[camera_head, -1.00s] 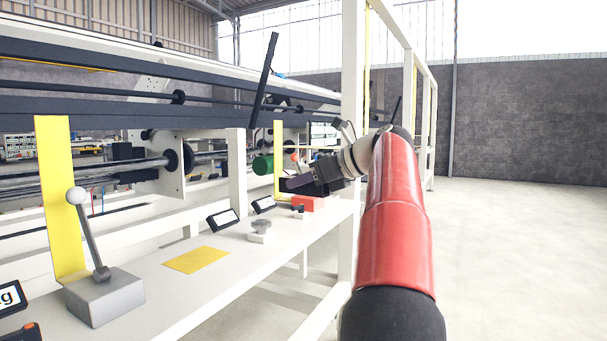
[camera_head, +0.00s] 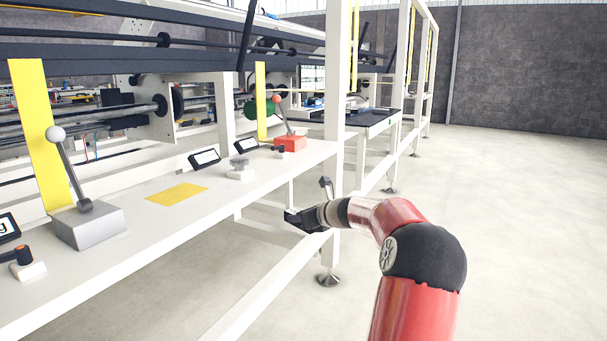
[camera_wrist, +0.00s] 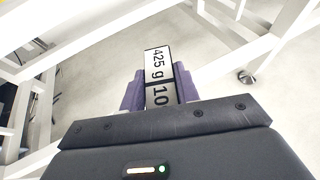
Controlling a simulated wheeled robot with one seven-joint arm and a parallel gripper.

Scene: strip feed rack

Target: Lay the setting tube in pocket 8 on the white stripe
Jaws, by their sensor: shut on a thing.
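My gripper (camera_wrist: 158,84) is shut on a small black-edged piece (camera_wrist: 157,62) with white labels, reading "425 g" and "10" in the wrist view. The purple fingers sit on either side of it. I cannot tell from its look whether this is the setting tube. In the head view my gripper (camera_head: 296,216) is low, in front of the bench's front edge near a white post, and the held piece is hard to make out there. I cannot make out pocket 8 or a white stripe in either view.
A white bench (camera_head: 135,212) carries a grey lever box (camera_head: 88,228), a yellow patch (camera_head: 177,193), a small tilted display (camera_head: 205,158), a grey-topped knob (camera_head: 240,168) and a red lever base (camera_head: 290,143). A white post (camera_head: 338,100) stands by my gripper. Open floor lies right.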

